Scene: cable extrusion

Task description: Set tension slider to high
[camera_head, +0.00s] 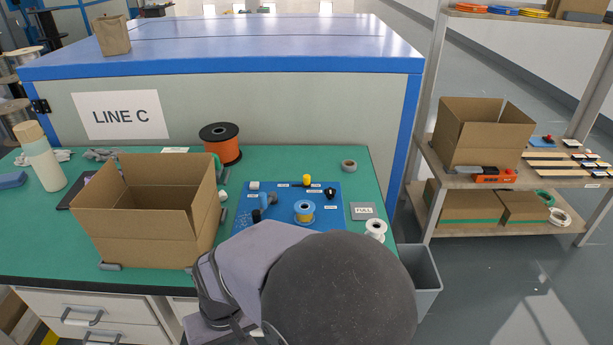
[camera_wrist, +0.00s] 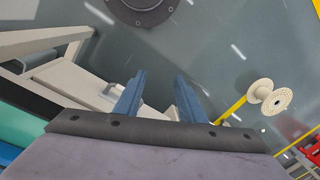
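A blue control panel (camera_head: 285,214) lies on the green table. A yellow knob (camera_head: 306,180) stands near its back edge, with small labels on either side.
An open cardboard box (camera_head: 150,215) stands left of the panel. A grey bin (camera_head: 424,275) stands beside the table.

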